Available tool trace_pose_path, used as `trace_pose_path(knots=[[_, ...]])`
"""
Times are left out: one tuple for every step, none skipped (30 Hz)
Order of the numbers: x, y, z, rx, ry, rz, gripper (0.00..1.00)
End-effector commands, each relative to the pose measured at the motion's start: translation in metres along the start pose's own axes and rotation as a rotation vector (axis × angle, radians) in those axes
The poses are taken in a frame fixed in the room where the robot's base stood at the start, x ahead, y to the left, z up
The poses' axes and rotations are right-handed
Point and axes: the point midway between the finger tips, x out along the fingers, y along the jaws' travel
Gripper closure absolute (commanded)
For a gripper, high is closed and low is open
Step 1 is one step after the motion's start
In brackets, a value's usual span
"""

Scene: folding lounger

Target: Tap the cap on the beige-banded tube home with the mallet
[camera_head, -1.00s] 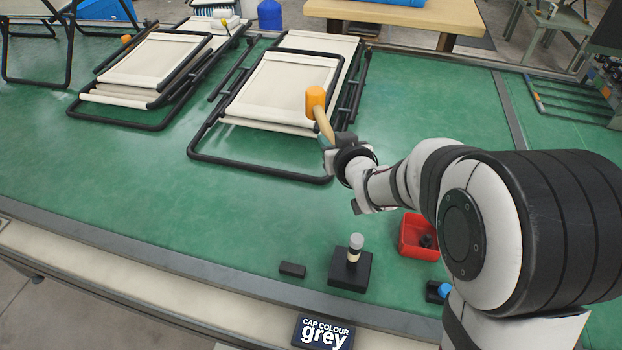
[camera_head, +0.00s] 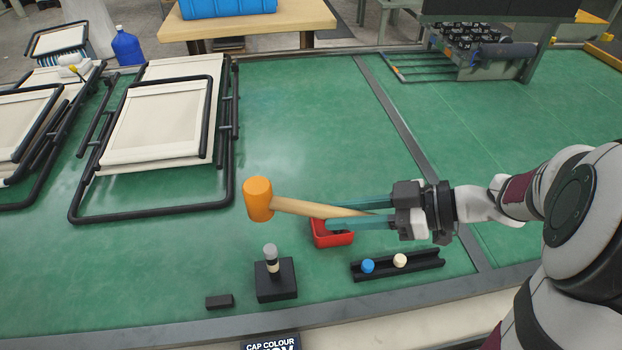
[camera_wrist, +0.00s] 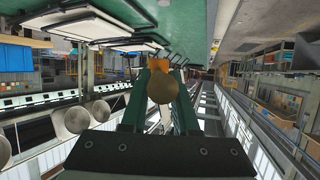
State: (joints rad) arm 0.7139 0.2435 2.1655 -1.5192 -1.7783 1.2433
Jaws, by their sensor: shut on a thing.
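The mallet has an orange head (camera_head: 258,199) and a wooden handle (camera_head: 300,207). My gripper (camera_head: 345,213) is shut on the handle, its teal fingers on either side. The mallet is held above the table, roughly level, head to the left. In the head view its head appears just behind and above the tube, apart from it. The tube with a beige band (camera_head: 272,266) stands upright in a black block (camera_head: 277,290), a grey cap (camera_head: 270,250) on top. How far the cap is seated cannot be told. In the wrist view the handle's round end (camera_wrist: 162,87) shows between the fingers.
A red bin (camera_head: 333,239) lies partly behind the fingers. A black rack (camera_head: 430,260) holds a blue cap (camera_head: 368,266) and a beige cap (camera_head: 400,260). A small black block (camera_head: 219,301) lies left of the tube. A folded lounger (camera_head: 155,125) lies behind; a sign (camera_head: 270,343) is cut off in front.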

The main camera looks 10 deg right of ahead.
Motion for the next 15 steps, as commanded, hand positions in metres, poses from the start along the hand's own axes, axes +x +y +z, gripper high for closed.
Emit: trace_pose_path(knots=[[-0.001, 0.0, 0.001, 0.0, 0.001, 0.0, 1.0], [-0.001, -0.001, 0.001, -0.001, 0.001, 0.0, 1.0], [-0.001, 0.0, 0.0, -0.001, 0.001, 0.0, 1.0], [-0.001, 0.0, 0.0, -0.001, 0.001, 0.0, 1.0], [0.0, 0.0, 0.0, -0.001, 0.001, 0.0, 1.0], [0.0, 0.0, 0.0, -0.001, 0.001, 0.0, 1.0], [0.0, 0.0, 0.0, -0.001, 0.001, 0.0, 1.0], [-0.001, 0.0, 0.001, -0.002, 0.0, 0.001, 1.0], [-0.002, 0.0, 0.002, -0.003, -0.002, 0.002, 1.0], [-0.002, 0.0, 0.003, -0.003, -0.003, 0.002, 1.0], [-0.001, 0.0, 0.006, -0.002, -0.002, 0.001, 1.0], [0.001, 0.0, 0.01, -0.002, -0.001, 0.0, 1.0], [0.003, 0.0, 0.014, -0.001, -0.001, 0.0, 1.0], [0.004, 0.0, 0.018, 0.0, -0.001, 0.0, 1.0], [0.007, -0.001, 0.023, -0.002, -0.001, -0.001, 1.0]])
